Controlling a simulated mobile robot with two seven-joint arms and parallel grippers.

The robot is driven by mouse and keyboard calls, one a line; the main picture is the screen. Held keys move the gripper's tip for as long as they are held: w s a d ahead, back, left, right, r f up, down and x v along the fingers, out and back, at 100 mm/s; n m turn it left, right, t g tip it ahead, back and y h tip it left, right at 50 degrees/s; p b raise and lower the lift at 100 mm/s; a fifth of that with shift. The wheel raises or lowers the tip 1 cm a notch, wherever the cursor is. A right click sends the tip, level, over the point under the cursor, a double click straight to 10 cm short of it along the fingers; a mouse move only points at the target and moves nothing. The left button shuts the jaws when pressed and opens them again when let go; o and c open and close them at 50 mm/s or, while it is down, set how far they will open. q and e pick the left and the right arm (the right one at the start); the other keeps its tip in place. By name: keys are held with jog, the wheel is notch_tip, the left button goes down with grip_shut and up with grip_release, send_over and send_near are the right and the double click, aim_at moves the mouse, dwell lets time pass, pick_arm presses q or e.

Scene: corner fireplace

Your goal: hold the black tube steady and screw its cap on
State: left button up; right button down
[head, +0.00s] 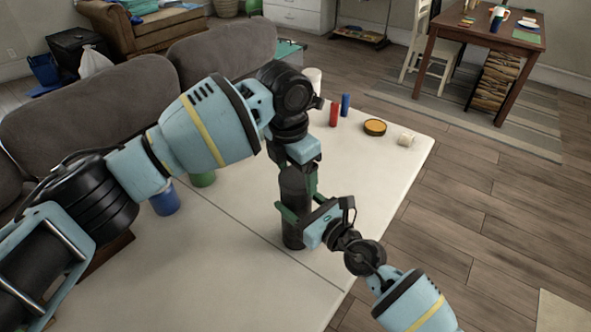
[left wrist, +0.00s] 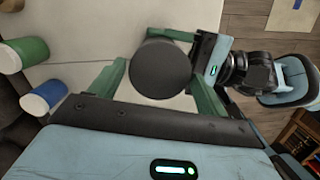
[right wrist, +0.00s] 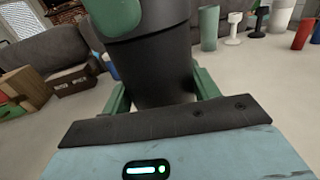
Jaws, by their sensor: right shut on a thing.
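The black tube (head: 292,235) stands upright on the pale table. Its dark round cap (left wrist: 160,68) shows from above in the left wrist view. In the right wrist view the tube (right wrist: 163,75) fills the middle, with the cap as the upper black part. My right gripper (head: 293,214) is shut around the tube's body from the side. My left gripper (head: 299,180) points down from above, its green fingers on opposite sides of the cap. The left fingers are spread wide, and I cannot tell if they touch it. One left finger (right wrist: 116,15) hides part of the cap there.
A blue cup (head: 165,201) and a green cup (head: 203,179) stand left of the tube. Red (head: 334,115) and blue (head: 346,104) cylinders, a yellow-topped tin (head: 375,127) and a white cylinder (head: 406,139) are near the table's far right edge. The table front (head: 240,285) is clear.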

pick_arm(q)
jog(key=shift+o, duration=1)
jog(key=shift+r, duration=0.1)
jog(key=shift+r, duration=2.15)
jog(key=shift+c, duration=0.3)
